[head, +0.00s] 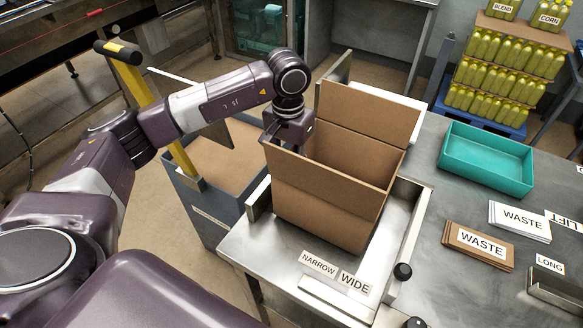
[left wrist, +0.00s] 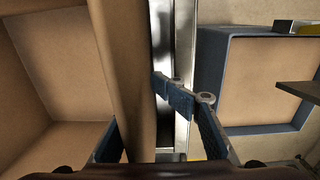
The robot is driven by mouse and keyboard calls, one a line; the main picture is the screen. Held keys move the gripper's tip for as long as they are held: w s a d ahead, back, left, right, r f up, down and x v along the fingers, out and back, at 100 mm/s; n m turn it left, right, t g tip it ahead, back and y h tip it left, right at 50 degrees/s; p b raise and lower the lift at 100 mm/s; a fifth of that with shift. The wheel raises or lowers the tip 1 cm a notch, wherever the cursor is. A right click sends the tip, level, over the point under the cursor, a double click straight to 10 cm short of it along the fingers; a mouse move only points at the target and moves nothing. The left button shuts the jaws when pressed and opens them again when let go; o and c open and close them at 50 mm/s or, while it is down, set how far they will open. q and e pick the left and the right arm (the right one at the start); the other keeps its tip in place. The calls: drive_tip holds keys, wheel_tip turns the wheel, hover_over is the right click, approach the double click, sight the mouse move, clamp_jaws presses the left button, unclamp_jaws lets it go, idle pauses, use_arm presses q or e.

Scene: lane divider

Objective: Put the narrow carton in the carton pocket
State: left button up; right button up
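An open brown carton (head: 325,208) stands upright on the steel stand, beside metal rails, with its far flap raised. I cannot tell whether it rests fully down. Labels on the stand's front read NARROW (head: 319,264) and WIDE (head: 355,283). My left gripper (head: 288,140) points down at the carton's left rim. In the left wrist view its fingers (left wrist: 160,125) lie on either side of the carton wall (left wrist: 125,70), one partly hidden by it. Whether they press on the wall is unclear. My right gripper is not in view.
A blue-grey bin (head: 196,198) with a brown inside stands left of the stand; it also shows in the left wrist view (left wrist: 208,75). A teal tray (head: 486,168) and stacked WASTE cards (head: 478,250) lie on the right table. Bottles stand on a blue pallet behind.

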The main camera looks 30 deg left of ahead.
use_arm(q)
wheel_tip(320, 180, up, 12)
idle(0.5)
drive_tip(key=shift+a, duration=0.1)
